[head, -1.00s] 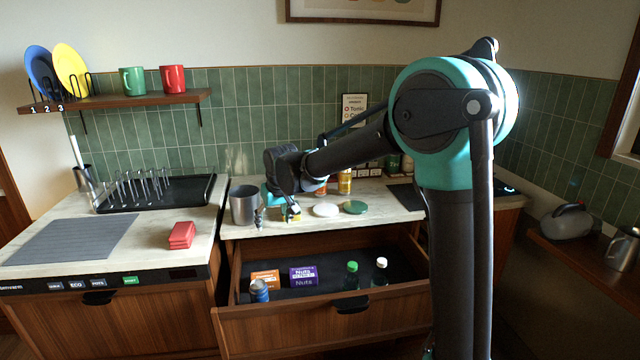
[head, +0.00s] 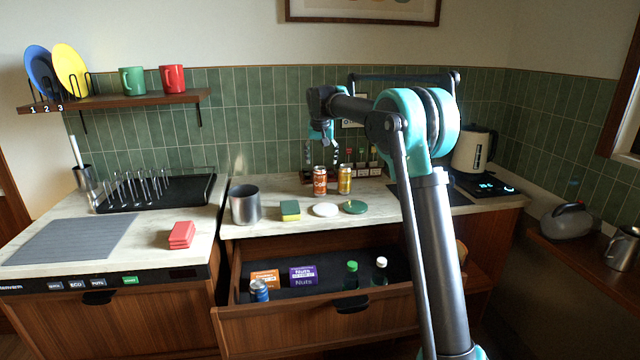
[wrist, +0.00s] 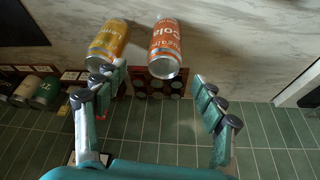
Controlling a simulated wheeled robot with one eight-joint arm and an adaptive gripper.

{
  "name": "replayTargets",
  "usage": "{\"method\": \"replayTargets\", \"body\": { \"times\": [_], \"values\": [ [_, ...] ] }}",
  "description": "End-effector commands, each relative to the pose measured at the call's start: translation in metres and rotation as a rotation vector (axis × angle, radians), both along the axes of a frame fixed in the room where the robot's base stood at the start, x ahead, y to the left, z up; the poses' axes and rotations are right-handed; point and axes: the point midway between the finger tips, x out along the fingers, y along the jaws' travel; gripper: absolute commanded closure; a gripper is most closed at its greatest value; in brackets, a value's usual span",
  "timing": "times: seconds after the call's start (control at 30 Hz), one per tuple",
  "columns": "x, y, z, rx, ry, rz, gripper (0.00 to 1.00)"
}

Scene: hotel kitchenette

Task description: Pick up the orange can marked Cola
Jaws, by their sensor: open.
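The orange can marked Cola (head: 320,181) stands upright on the counter in the head view, just left of a yellow can (head: 344,179). In the wrist view the orange can (wrist: 165,47) is beyond the fingertips, within the gap between the fingers, and its lettering shows. The yellow can (wrist: 108,42) is beside it, close to the left finger. My gripper (wrist: 160,88) is open and empty. In the head view my gripper (head: 321,138) hangs above the orange can, apart from it.
A sponge (head: 290,210), a white disc (head: 326,210) and a green disc (head: 355,207) lie in front of the cans. A metal canister (head: 245,204) stands at left. Bottles and jars stand behind on a rack. A drawer (head: 330,318) is open below. A kettle (head: 474,149) stands right.

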Motion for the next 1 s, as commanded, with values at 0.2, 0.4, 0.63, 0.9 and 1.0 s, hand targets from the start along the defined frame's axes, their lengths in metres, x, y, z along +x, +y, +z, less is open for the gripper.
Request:
{"method": "replayTargets", "body": {
  "times": [0.2,0.4,0.63,0.9,1.0],
  "values": [
    [0.016,0.0,-0.038,0.0,0.0,0.0,0.3],
    [0.022,0.001,-0.054,0.0,0.0,0.0,0.3],
    [0.028,0.003,-0.067,0.0,0.0,0.001,0.3],
    [0.042,0.007,-0.1,0.0,0.0,0.0,0.3],
    [0.043,0.007,-0.104,0.001,0.0,0.001,0.3]
  ]
}}
